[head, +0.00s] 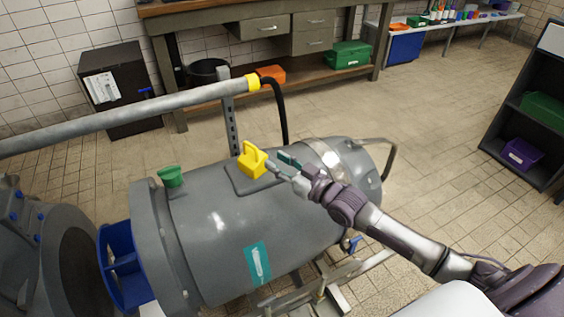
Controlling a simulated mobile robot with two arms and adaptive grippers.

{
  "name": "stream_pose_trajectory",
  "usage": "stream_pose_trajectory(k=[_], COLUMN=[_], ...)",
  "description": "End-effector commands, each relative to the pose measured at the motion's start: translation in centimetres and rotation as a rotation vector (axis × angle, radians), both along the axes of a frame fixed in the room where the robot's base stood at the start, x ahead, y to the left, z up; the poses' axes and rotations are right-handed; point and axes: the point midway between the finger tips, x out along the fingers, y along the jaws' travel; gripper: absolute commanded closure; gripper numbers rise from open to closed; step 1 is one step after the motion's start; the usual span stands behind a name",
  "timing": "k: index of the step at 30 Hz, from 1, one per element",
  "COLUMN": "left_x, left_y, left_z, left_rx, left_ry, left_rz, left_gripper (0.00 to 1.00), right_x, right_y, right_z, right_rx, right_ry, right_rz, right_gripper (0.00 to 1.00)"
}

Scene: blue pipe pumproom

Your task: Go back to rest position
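My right gripper (279,164) reaches in from the lower right over the grey tank (225,225). Its two fingers look spread apart, with no object seen between them. One fingertip ends right beside a yellow block-like part with a handle loop (252,162), which sits on a flat grey plate on top of the tank. I cannot tell whether the fingertip touches it. My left gripper is not in view.
A grey pipe (130,116) with a yellow collar crosses at the left. A green cup-shaped part (171,176) stands on the tank's left end. A workbench (270,75) and a dark shelf (530,115) stand behind. The tiled floor between them is clear.

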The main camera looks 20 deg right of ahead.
Motion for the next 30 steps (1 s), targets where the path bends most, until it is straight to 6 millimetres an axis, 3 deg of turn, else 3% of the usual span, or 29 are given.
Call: stream_pose_trajectory(k=[5,18,22,26,30], left_x=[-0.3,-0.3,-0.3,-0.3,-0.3], left_y=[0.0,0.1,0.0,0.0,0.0], left_z=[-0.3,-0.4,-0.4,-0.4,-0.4], left_rx=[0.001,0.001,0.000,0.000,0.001], left_ry=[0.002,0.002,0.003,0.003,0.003], left_rz=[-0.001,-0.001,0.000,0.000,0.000], left_gripper=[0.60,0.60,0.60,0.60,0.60], right_x=[-1.0,-1.1,-1.8,-5.0,-11.3], right_y=[-0.4,-0.4,0.6,3.9,7.0], right_z=[0.1,0.0,-1.0,-4.4,-8.7], right_rx=[0.000,0.001,-0.009,-0.059,-0.165], right_ry=[-0.001,-0.001,0.038,0.188,0.441], right_rz=[0.001,0.000,0.006,0.017,0.001], right_gripper=[0.64,0.64,0.64,0.64,0.64])
